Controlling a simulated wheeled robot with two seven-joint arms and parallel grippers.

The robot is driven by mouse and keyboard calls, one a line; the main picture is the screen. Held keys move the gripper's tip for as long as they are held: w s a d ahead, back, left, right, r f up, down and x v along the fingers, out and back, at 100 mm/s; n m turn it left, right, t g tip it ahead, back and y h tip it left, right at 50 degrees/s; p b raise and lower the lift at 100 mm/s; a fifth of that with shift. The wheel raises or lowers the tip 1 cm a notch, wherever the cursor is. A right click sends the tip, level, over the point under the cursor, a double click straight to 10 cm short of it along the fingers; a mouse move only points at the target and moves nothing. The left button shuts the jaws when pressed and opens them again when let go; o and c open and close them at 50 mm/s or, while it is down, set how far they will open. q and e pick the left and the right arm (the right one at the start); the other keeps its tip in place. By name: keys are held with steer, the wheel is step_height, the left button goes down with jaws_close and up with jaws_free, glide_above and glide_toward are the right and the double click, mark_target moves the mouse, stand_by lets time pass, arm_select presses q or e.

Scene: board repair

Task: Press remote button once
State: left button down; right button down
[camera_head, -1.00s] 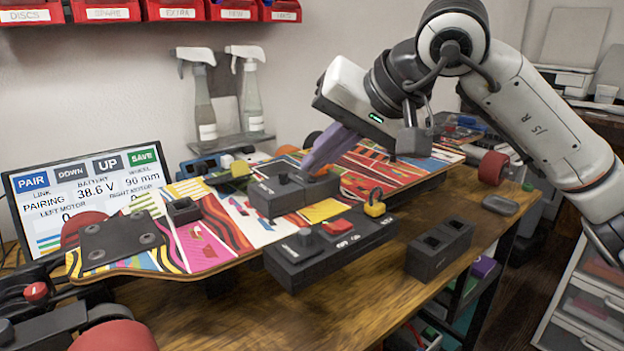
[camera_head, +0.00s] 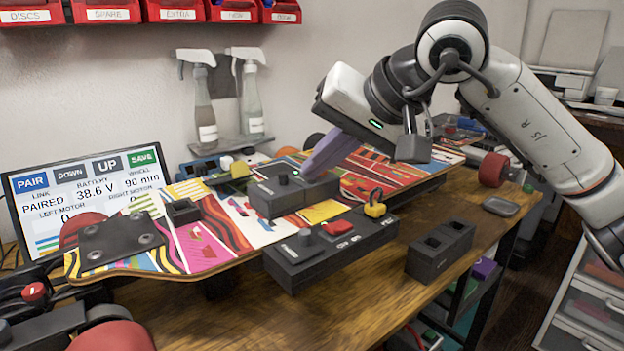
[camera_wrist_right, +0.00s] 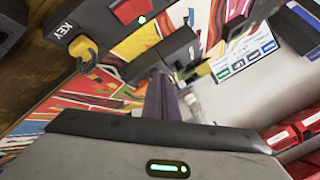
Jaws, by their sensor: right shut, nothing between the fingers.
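The remote seems to be the dark box (camera_head: 268,203) lying on the colourful skateboard deck (camera_head: 217,247), with a small black knob on top. My right gripper (camera_head: 310,171) is shut, with nothing between its purple-grey fingers. Its tips point down at the right part of this box; I cannot tell whether they touch. In the right wrist view the shut fingers (camera_wrist_right: 160,98) end over a dark box (camera_wrist_right: 180,48). The screen (camera_head: 88,195) at the left reads PAIRED and 38.6 V. My left gripper is not in view.
A dark control box (camera_head: 335,255) with a red switch and a yellow key (camera_head: 375,207) stands in front. A dark two-socket block (camera_head: 440,250) is to its right. Spray bottles (camera_head: 203,110) stand behind. Bare wooden table (camera_head: 370,300) shows along the front.

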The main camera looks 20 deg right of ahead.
steer(key=shift+r+p, duration=0.7)
steer(key=shift+r, duration=0.05)
step_height(320, 180, up, 5)
steer(key=p, duration=0.4)
stand_by(0.7)
